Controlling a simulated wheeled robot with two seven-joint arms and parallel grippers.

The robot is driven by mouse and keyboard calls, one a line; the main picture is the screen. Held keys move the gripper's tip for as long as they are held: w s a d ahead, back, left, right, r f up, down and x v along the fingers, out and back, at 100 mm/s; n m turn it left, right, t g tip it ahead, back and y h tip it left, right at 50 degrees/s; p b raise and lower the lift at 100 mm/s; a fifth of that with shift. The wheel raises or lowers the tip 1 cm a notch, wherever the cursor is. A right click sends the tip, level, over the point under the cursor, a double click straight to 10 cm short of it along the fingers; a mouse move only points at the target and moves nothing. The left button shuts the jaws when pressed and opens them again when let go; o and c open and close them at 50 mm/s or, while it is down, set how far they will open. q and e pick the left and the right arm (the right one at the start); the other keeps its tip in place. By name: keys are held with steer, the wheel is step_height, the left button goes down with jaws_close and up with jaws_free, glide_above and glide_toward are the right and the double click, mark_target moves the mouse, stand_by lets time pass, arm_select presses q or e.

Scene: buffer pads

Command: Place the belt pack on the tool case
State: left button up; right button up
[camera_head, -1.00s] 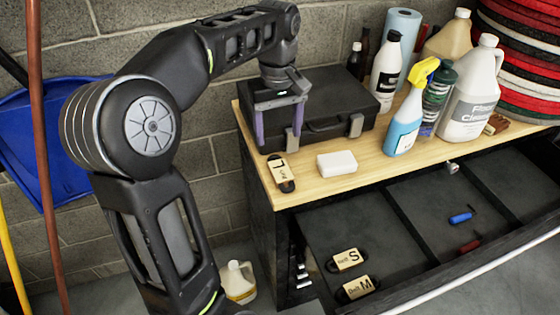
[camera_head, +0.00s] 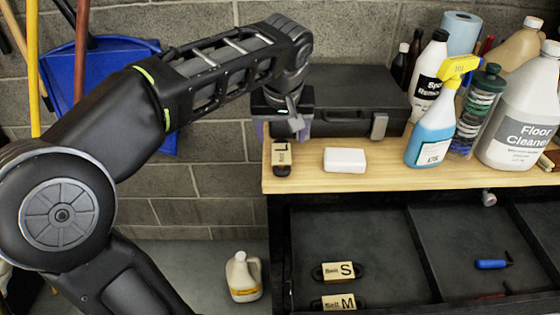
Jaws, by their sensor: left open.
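The black tool case (camera_head: 355,88) lies closed at the back of the wooden bench top, its left end partly hidden by my left gripper. A small belt pack with a tan label marked L (camera_head: 281,157) lies on the bench top at its left front corner. My left gripper (camera_head: 279,130) is open and points down in front of the case's left end, just behind the L pack in the picture. Nothing shows between its fingers. Two more belt packs, marked S (camera_head: 338,271) and M (camera_head: 334,302), lie in the open drawer below. My right gripper is not in view.
A white block (camera_head: 345,160) lies right of the L pack. A spray bottle (camera_head: 430,135), a floor cleaner jug (camera_head: 520,125) and other bottles crowd the bench's right side. The open drawer (camera_head: 380,235) juts out below. A jug (camera_head: 243,277) stands on the floor.

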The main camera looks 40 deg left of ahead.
mark_target(281, 153)
arm_select(q)
steer(key=shift+a, duration=0.2)
steer(key=shift+x, duration=1.25)
steer(key=shift+d+f, duration=0.1)
steer(key=shift+x, duration=2.6)
steer(key=shift+s+d, duration=0.15)
steer(key=shift+d, duration=0.05)
jaws_close()
